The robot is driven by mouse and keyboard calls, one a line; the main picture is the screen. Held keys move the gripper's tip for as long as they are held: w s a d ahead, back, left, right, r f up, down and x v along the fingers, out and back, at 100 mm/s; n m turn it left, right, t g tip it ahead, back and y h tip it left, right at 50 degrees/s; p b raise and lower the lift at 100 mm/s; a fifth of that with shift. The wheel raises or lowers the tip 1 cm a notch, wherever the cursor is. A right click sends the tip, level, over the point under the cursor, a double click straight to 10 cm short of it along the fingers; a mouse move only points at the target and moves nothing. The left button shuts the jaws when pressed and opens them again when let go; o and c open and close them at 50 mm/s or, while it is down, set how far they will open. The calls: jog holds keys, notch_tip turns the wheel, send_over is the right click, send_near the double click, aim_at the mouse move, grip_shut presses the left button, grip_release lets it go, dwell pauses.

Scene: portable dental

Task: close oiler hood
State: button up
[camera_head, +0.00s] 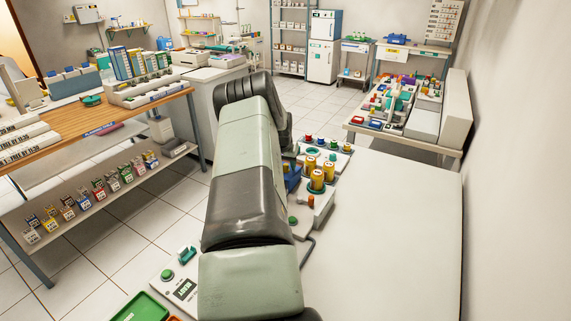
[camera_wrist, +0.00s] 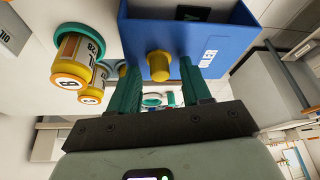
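The blue hood of the oiler (camera_wrist: 221,52) fills the upper middle of the wrist view, with a white label and a gold knob (camera_wrist: 158,65) on its face. A paler inner area with a dark panel shows beyond its edge; I cannot tell the hood's exact angle. My gripper's green fingers (camera_wrist: 160,88) are apart, one on each side of the knob, with no clear contact visible. In the head view, a small part of the blue hood (camera_head: 292,177) shows beside my arm, which hides the rest and my gripper.
Yellow-and-gold oil bottles (camera_wrist: 72,58) stand close beside the hood; they also show in the head view (camera_head: 317,180). The white worktop (camera_head: 390,225) to the right is clear. A tray with coloured knobs (camera_head: 332,144) lies behind. A green tray (camera_head: 140,309) lies front left.

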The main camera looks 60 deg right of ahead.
grip_shut()
jog(key=a, duration=1)
jog(key=shift+a, duration=0.1)
grip_release()
jog(key=shift+r, duration=0.1)
jog(key=v, duration=1)
jog(key=shift+a+r, duration=0.1)
jog(key=shift+r, duration=0.2)
